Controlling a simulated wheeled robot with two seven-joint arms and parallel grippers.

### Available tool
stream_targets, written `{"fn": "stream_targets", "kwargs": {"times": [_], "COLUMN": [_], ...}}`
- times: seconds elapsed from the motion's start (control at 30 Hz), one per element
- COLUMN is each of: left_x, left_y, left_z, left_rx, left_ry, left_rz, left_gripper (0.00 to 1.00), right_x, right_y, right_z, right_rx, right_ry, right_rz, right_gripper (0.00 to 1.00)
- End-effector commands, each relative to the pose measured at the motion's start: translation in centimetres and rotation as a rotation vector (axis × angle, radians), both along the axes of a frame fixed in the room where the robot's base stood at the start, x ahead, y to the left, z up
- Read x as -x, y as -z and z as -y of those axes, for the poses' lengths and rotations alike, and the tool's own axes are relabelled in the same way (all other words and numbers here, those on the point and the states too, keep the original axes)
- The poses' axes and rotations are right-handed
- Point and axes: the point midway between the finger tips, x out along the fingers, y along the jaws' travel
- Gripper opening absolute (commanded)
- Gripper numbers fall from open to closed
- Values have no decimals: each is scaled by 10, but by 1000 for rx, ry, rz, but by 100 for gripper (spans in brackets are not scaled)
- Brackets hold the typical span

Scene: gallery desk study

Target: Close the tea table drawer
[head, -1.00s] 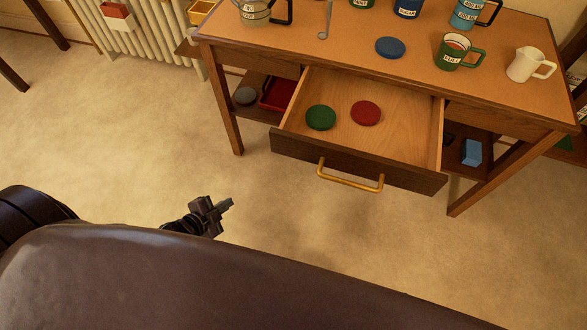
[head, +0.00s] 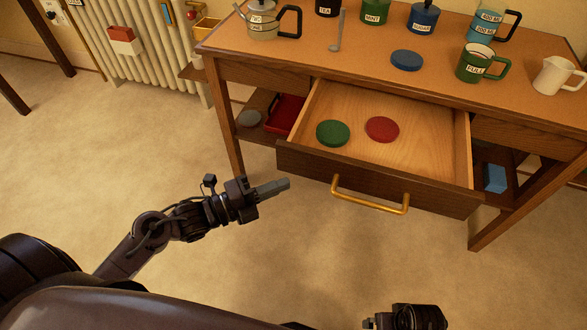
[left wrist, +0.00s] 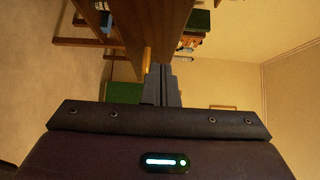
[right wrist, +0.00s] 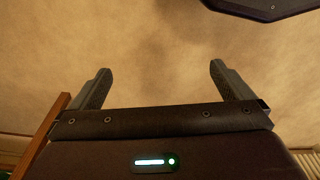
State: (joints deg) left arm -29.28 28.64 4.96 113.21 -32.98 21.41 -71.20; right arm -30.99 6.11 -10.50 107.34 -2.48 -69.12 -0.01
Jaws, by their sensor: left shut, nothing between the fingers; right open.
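The tea table (head: 290,70) stands ahead, and its drawer (head: 385,182) is pulled well out toward me. A brass bar handle (head: 370,201) is on the drawer's dark front. A green disc (head: 333,133) and a red disc (head: 382,129) lie inside. My left gripper (head: 288,184) is shut and empty, left of the handle and apart from the drawer front. Its closed fingers also show in the left wrist view (left wrist: 161,86). My right gripper is open and empty over bare carpet in the right wrist view (right wrist: 160,80); in the head view only part of it shows at the bottom edge.
The tabletop holds a kettle (head: 262,22), a blue disc (head: 407,60), a green mug (head: 476,64), a white jug (head: 553,75) and several canisters. A red tray (head: 285,113) and a blue block (head: 495,178) sit on lower shelves. Carpet before the drawer is clear.

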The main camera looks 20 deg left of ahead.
Motion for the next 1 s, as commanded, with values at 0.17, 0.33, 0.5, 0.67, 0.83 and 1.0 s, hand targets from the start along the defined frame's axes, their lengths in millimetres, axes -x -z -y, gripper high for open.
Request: {"fn": "stream_targets", "kwargs": {"times": [0.17,0.33,0.5,0.67,0.83,1.0], "left_x": [-29,-48,-56,-57,-56,-61], "left_y": [0,0,1,1,1,1], "left_z": [17,17,16,17,16,16], "left_rx": [0,-1,0,-1,0,-1], "left_ry": [-3,-1,-2,-1,-1,-1], "left_rz": [3,1,-1,-2,-1,1], "left_gripper": [0,0,0,0,0,0], "right_x": [0,0,-1,0,0,1], "right_y": [-4,-9,-10,-10,-10,-10], "right_z": [-1,-1,-2,-2,-2,-2], "right_rx": [0,-1,-1,-1,-1,1], "right_ry": [-2,-3,-4,-4,-5,-6], "right_rz": [-1,-1,-1,-2,-3,-9], "right_gripper": [100,100,100,100,100,100]}}
